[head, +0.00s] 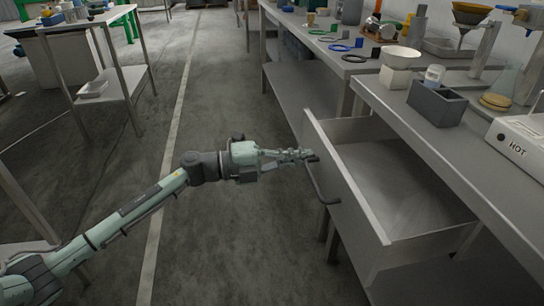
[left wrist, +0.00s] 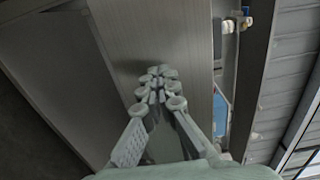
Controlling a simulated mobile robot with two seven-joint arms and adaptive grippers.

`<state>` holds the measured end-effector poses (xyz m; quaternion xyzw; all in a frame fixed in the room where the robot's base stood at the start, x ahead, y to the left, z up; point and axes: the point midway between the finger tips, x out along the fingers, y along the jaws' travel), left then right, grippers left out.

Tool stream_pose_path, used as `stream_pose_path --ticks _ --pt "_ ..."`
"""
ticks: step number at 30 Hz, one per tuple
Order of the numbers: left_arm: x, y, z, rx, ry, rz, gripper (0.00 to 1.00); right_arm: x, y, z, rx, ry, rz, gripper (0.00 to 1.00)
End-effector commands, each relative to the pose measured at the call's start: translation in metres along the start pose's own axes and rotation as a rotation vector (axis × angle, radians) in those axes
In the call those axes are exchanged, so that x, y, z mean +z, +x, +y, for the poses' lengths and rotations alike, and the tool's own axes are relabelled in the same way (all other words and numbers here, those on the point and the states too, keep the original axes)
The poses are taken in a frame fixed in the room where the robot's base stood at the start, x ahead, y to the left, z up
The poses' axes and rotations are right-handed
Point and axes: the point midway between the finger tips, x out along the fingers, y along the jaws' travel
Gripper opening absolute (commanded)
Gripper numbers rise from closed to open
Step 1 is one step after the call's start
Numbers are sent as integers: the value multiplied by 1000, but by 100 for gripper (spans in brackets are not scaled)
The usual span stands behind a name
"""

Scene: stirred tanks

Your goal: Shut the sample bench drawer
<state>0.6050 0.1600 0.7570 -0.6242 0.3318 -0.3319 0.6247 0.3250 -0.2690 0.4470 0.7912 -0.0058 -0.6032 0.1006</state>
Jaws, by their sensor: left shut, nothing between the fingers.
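The sample bench drawer (head: 352,208) is pulled far out from under the right-hand bench, and the visible part of its inside is empty. Its front carries a dark bar handle (head: 318,184). My left gripper (head: 308,155) is shut and empty, close to the drawer front beside the upper end of the handle. In the left wrist view, the closed fingertips (left wrist: 158,76) point at a grey panel (left wrist: 165,30) that looks like the drawer front. I cannot tell whether they touch it. My right gripper is not in view.
A metal table (head: 108,95) stands at left. The floor between is clear.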

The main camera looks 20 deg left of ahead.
Motion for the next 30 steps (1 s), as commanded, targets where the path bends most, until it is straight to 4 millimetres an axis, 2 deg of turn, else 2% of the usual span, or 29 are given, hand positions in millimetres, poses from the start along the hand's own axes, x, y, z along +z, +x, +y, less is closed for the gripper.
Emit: stream_pose_path --ticks 1,6,12,15,21,30 --pt "0 17 -5 -4 2 2 0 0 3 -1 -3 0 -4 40" --pt "0 69 -5 -3 2 2 0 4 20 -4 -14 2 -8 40" --pt "0 121 -2 -2 0 1 0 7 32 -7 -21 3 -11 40" --pt "0 140 -2 -1 0 1 0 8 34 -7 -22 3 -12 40" --pt "0 163 0 0 0 0 0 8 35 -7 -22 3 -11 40" --pt "0 170 -1 -2 1 -1 0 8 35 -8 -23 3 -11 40"
